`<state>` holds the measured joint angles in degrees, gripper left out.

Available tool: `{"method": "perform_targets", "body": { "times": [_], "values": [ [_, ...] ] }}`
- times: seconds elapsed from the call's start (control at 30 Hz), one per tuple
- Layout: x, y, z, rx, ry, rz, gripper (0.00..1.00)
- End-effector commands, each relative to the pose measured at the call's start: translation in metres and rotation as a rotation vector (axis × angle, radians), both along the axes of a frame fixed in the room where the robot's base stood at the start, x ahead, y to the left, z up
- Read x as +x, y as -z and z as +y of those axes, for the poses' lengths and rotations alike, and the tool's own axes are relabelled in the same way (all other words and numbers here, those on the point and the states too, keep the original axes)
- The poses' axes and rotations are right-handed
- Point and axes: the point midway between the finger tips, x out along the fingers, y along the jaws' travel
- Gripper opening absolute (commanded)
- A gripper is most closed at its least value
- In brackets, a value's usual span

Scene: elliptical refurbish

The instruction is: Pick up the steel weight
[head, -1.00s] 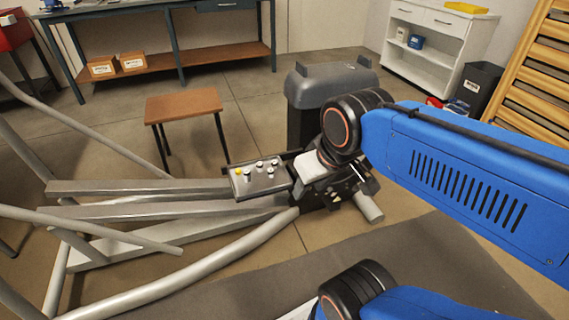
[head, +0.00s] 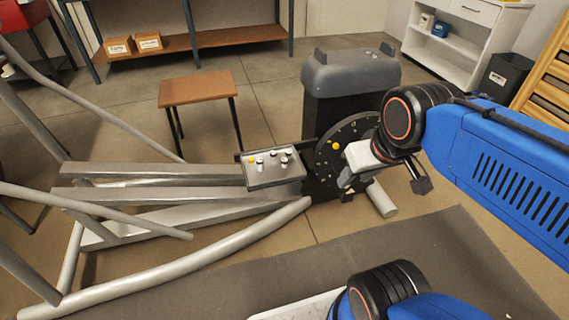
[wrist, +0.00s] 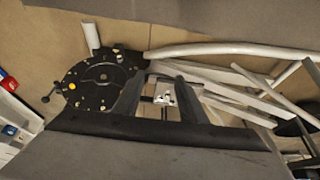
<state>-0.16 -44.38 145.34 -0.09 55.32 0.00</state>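A small grey tray (head: 262,182) sits on the grey frame in the head view, left of the dark round disc. Several small pieces with silvery, dark and yellow parts stand on it. They are too small to tell which one is the steel weight. The tray also shows in the wrist view (wrist: 181,94), between and beyond my fingers and partly hidden by them. My gripper (head: 384,187) is to the right of the tray, in front of the disc. In the wrist view my gripper (wrist: 160,103) has its two dark fingers apart, with nothing held between them.
The dark disc (head: 327,164) with a yellow spot stands upright beside the tray. A brown stool (head: 197,88) stands behind the frame (head: 150,197). A dark mat (head: 420,250) lies in front.

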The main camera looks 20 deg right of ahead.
Motion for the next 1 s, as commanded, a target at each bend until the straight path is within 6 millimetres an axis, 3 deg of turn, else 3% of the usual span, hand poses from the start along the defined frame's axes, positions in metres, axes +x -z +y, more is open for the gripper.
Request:
{"method": "perform_targets", "body": {
  "times": [0.13,0.2,0.37,0.7,1.0],
  "values": [
    [0.0,0.0,0.0,0.0,0.0,0.0,0.38],
    [0.0,0.0,0.0,-0.001,-0.002,0.001,0.29],
    [0.013,-0.006,0.001,-0.018,-0.049,0.018,0.29],
    [0.085,-0.025,0.01,-0.112,-0.329,0.112,0.29],
    [0.159,-0.026,0.023,-0.181,-0.601,0.194,0.29]
  ]
}}
